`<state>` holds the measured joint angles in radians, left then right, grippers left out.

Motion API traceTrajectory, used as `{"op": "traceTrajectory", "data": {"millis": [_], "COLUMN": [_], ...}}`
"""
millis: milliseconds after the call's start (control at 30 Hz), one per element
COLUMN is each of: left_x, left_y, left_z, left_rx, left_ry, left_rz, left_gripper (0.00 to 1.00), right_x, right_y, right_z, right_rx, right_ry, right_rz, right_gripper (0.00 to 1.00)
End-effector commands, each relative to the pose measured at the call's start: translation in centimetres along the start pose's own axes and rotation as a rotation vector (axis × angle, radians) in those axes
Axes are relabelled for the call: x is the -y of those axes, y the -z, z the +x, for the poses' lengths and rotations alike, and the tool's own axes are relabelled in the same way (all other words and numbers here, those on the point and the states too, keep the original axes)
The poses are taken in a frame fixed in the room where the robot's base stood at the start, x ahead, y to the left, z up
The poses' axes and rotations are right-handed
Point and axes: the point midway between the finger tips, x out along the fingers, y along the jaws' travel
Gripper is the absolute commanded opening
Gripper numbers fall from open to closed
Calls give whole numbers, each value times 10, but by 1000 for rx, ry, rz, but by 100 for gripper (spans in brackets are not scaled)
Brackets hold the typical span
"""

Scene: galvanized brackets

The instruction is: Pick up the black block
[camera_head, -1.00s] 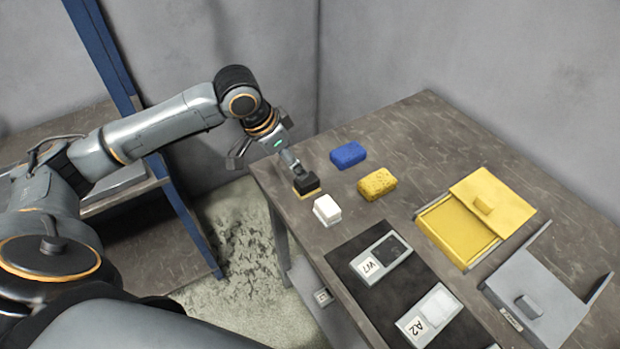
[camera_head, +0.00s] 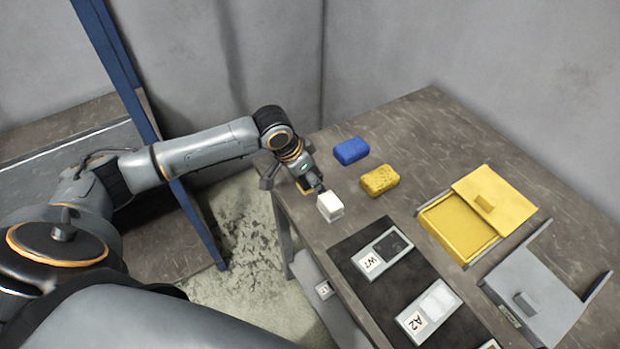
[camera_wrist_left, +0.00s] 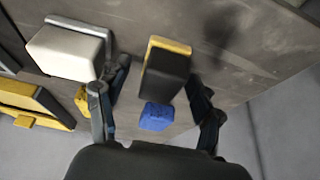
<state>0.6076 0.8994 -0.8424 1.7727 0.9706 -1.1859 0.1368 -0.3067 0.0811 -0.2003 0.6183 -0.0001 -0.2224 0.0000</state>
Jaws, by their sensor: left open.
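The black block (camera_wrist_left: 165,72) has a yellow layer along one side and sits near the table's near-left corner. My left gripper (camera_head: 312,186) is over that corner in the head view and hides most of the block; only a bit of yellow edge shows there. In the left wrist view the block appears between the open fingers of my left gripper (camera_wrist_left: 160,80), with gaps visible on both sides. A white block (camera_head: 330,206) stands close beside my gripper; it also shows in the left wrist view (camera_wrist_left: 65,50). My right gripper is in no view.
A blue block (camera_head: 351,150) and a yellow sponge-like block (camera_head: 379,180) lie beyond. A dark mat (camera_head: 352,243) holds labelled trays. A yellow box (camera_head: 456,232) and a grey box (camera_head: 535,310) stand to the right. The table's far end is clear.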

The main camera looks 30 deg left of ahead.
Motion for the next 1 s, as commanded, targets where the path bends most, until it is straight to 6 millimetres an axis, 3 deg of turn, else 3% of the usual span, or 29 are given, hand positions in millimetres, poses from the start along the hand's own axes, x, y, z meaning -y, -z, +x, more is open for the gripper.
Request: {"op": "traceTrajectory", "data": {"millis": [67, 300, 400, 767, 1000], "left_x": [0, 0, 0, 0, -1], "left_y": [0, 0, 0, 3, 8], "left_z": [0, 0, 0, -7, -39], "left_rx": [0, 1, 0, -1, -1], "left_ry": [0, 0, 0, 1, 1], "left_rz": [0, 0, 0, 1, 1], "left_gripper": [64, 15, 2, 2, 2], "right_x": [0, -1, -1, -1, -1], "right_y": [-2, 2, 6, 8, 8], "right_z": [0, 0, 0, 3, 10], "right_rx": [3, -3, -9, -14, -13], "right_ry": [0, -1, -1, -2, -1], "right_rz": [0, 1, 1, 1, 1], "right_gripper": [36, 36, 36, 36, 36]}}
